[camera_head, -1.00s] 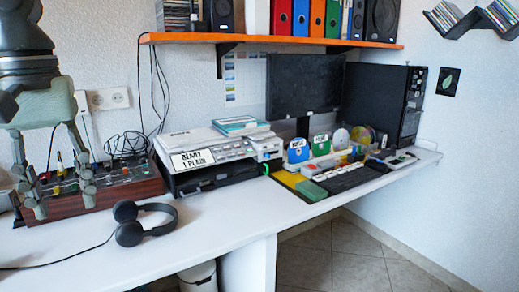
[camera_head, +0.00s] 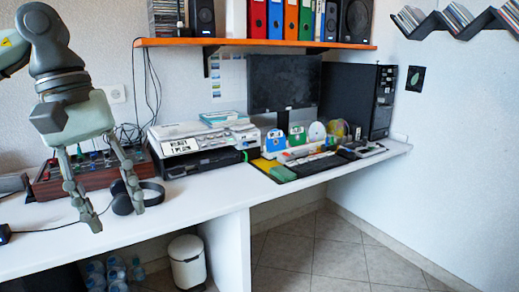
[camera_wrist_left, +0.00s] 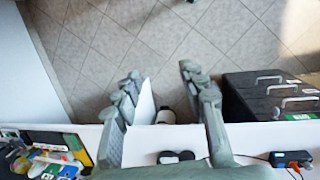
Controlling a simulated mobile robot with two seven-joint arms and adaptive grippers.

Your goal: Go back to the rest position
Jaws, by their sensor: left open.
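My left gripper (camera_head: 117,205) hangs at the left of the head view, fingers pointing down and spread apart, with nothing between them. It is in front of the dark headphones (camera_head: 150,193) and the red-sided mixer (camera_head: 92,172), and hides part of both. In the left wrist view the open fingers (camera_wrist_left: 157,84) reach over the white desk edge, with tiled floor below. My right gripper does not show.
The white desk (camera_head: 215,193) holds a printer (camera_head: 190,150), a monitor (camera_head: 284,82), disc holders and a black computer tower (camera_head: 362,100). An orange shelf (camera_head: 255,43) runs above. A white bin (camera_head: 187,263) stands under the desk. Tiled floor (camera_head: 320,250) is clear at the right.

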